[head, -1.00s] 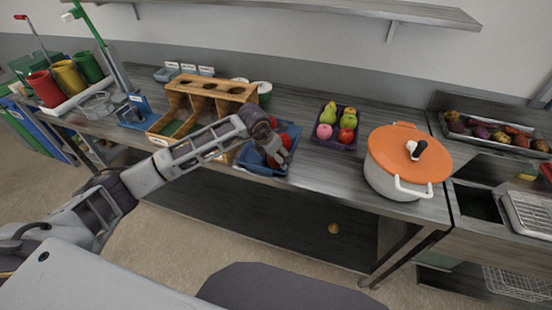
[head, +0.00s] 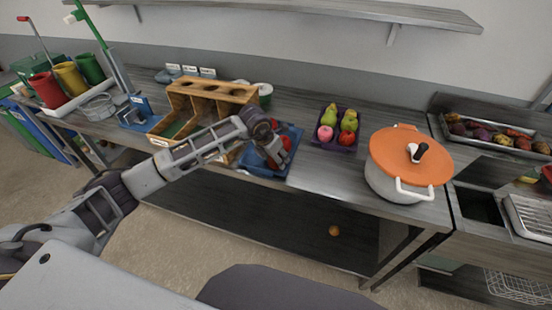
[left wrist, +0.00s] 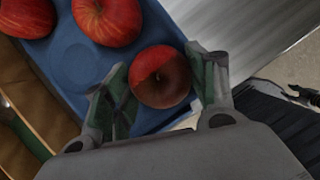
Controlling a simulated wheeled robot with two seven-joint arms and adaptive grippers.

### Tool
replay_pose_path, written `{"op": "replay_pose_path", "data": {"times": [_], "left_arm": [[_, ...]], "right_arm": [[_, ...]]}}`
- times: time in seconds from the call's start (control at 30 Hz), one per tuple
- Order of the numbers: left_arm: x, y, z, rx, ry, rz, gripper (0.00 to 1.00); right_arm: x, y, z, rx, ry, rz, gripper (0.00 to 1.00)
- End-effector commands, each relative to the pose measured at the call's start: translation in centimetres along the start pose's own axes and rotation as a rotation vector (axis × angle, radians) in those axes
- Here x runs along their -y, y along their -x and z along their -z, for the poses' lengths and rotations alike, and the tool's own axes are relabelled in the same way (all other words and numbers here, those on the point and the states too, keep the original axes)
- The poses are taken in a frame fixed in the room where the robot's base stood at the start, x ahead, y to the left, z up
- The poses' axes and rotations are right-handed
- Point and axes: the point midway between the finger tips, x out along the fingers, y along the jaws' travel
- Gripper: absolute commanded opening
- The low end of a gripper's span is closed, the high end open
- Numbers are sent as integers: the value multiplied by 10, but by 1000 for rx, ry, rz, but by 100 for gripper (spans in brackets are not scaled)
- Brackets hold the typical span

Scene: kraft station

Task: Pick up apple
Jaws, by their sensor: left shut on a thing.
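My left gripper (left wrist: 165,90) is shut on a red apple (left wrist: 160,77), with one green-padded finger on each side of it. The apple is over the right side of the blue tray (left wrist: 75,58); I cannot tell whether it is clear of the tray. Two more red apples (left wrist: 107,20) (left wrist: 27,15) sit in the tray beyond the gripper. In the head view my left gripper (head: 277,152) reaches over the blue tray (head: 255,168) near the counter's front edge, and the held apple (head: 286,143) shows beside the fingers. My right gripper is not in view.
A wooden organizer (head: 213,92) stands left of the blue tray. A purple tray (head: 334,148) with pears and other fruit is to the right, then a white pot with an orange lid (head: 402,150). The counter between the blue and purple trays is clear.

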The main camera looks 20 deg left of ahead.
Motion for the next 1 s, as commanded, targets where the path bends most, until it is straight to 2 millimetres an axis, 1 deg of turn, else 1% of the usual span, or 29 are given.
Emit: {"op": "replay_pose_path", "data": {"times": [0.17,0.5,0.7,0.8,1.0], "left_arm": [[0,13,-6,4,-1,-1,31],[0,58,-25,4,-1,-1,31],[0,79,-34,3,0,0,31],[0,86,-36,3,0,-1,31],[0,90,-37,1,0,0,31]], "right_arm": [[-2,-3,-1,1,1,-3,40],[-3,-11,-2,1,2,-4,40],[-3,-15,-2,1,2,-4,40],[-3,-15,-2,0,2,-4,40],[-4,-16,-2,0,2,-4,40]]}}
